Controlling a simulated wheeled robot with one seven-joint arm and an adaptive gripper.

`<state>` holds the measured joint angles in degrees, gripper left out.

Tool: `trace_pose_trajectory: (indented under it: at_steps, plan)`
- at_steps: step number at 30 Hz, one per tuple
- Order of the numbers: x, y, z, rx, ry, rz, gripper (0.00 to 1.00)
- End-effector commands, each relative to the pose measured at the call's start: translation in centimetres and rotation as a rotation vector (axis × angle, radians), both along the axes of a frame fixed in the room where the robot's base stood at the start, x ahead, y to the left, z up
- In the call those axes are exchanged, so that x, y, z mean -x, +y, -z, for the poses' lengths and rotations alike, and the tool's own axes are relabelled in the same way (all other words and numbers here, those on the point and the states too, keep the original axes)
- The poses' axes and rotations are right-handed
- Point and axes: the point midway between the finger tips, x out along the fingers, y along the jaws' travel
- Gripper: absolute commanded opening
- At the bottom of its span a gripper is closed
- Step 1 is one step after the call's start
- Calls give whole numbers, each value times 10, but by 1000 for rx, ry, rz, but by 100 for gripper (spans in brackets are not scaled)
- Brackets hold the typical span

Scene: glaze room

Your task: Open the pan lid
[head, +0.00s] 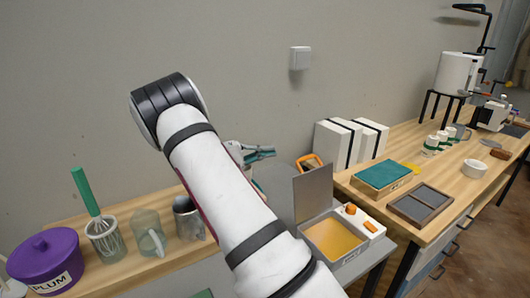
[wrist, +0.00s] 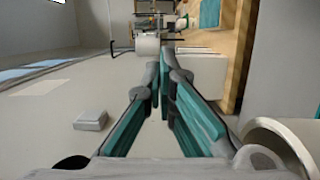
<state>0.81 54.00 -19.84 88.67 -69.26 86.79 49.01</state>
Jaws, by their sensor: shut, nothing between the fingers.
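A metal pan (head: 357,256) holding amber-yellow content stands right of centre in the head view. Its flat grey lid (head: 313,192) stands upright at the pan's back left edge, raised off the opening. A white control box with orange knobs (head: 360,220) sits at the pan's right side. My gripper (head: 270,152) is behind my arm, left of and above the lid, pointing right and apart from it. In the wrist view my gripper (wrist: 165,62) shows teal fingers closed together at the tips with nothing held. My arm hides part of the area left of the pan.
On the left are a purple PLUM pot (head: 45,258), a whisk in a glass jar (head: 103,236), a glass jug (head: 149,236) and a metal pitcher (head: 188,217). White boxes (head: 350,140) and a green-topped box (head: 381,174) stand to the right. The wall carries a switch (head: 299,58).

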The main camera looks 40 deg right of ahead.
Motion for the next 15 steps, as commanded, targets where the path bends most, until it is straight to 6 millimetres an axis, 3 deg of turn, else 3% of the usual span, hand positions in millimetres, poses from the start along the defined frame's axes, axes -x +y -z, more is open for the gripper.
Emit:
trace_pose_trajectory:
  at_steps: [10,15]
  plan:
    - [33,-61,-1,-3,1,3,0]
    - [57,-52,-2,-4,3,0,0]
